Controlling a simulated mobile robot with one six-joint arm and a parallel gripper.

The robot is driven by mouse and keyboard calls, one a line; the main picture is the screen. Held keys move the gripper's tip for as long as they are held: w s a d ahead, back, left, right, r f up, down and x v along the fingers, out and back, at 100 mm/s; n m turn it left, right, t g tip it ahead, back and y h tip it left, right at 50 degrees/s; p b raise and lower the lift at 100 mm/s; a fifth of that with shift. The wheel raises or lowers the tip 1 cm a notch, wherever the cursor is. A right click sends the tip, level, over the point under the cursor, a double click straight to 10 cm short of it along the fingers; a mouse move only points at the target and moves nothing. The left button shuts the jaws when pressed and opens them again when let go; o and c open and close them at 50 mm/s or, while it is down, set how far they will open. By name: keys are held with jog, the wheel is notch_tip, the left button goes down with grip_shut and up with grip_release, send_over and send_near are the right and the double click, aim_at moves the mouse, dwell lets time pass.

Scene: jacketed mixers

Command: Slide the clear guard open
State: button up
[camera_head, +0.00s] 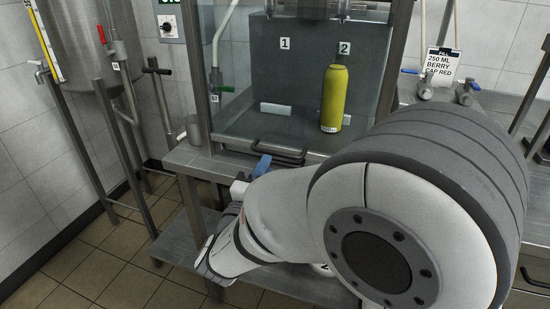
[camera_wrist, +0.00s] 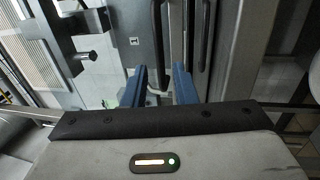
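The clear guard (camera_head: 245,125) is a see-through panel across the front of the grey mixer station, and it looks down. Dark bar handles (camera_head: 280,152) sit at its lower edge; I cannot tell whether both belong to the guard. In the wrist view a dark handle bar (camera_wrist: 157,40) runs up from between my fingertips, and a second bar is to its right. My gripper (camera_wrist: 160,88) has blue fingers spread apart, near the handle's end; contact is not clear. In the head view one blue fingertip (camera_head: 262,165) shows just left of the handles, and my arm hides the rest.
Behind the guard stands a yellow bottle (camera_head: 334,97) by label 2; the spot by label 1 looks empty. A steel cup (camera_head: 193,130) stands left of the frame. A sign (camera_head: 440,63) reads 250 ML berry, cap red. Valves and pipes stand at both sides.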

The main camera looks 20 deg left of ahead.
aim_at(274, 154)
jog(key=x, duration=0.6)
jog(key=shift+d, duration=0.1)
jog(key=shift+c, duration=0.4)
grip_shut()
jog(key=shift+f, duration=0.1)
